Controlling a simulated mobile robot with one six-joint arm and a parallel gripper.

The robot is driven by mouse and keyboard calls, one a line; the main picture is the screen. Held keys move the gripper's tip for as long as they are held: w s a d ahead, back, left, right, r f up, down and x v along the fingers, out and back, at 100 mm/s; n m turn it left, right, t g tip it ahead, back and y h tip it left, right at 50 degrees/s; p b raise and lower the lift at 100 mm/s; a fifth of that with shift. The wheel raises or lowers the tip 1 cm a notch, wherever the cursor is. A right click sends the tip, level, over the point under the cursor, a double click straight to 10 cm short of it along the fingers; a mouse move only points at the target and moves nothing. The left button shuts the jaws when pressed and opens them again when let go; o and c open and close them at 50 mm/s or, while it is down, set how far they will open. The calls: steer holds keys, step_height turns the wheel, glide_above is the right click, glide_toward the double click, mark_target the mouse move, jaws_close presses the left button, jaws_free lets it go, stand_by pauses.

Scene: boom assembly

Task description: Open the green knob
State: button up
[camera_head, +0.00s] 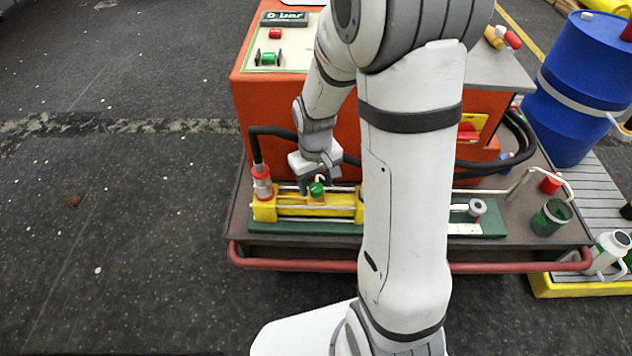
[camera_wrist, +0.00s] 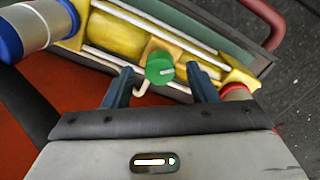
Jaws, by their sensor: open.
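The green knob (camera_head: 317,188) sits on top of the yellow cylinder assembly (camera_head: 290,207) on the cart. In the wrist view the green knob (camera_wrist: 160,67) is round with a pale mark on its face. My gripper (camera_head: 318,183) is right above and beside the knob. In the wrist view my gripper (camera_wrist: 160,82) is open, with one dark finger on each side of the knob. A gap shows between the knob and each finger, and whether either touches it cannot be told. My arm hides the middle of the assembly in the head view.
A orange cabinet (camera_head: 275,110) stands behind the assembly, with a panel holding another green knob (camera_head: 268,58). Black hoses run near my wrist. A red rail (camera_head: 300,265) edges the cart's front. A green cup (camera_head: 551,217) and blue barrel (camera_head: 577,90) stand to the right.

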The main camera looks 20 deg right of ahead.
mark_target(316, 187)
step_height(316, 187, up, 7)
steer(key=shift+f+p, duration=0.15)
steer(key=shift+p, duration=1)
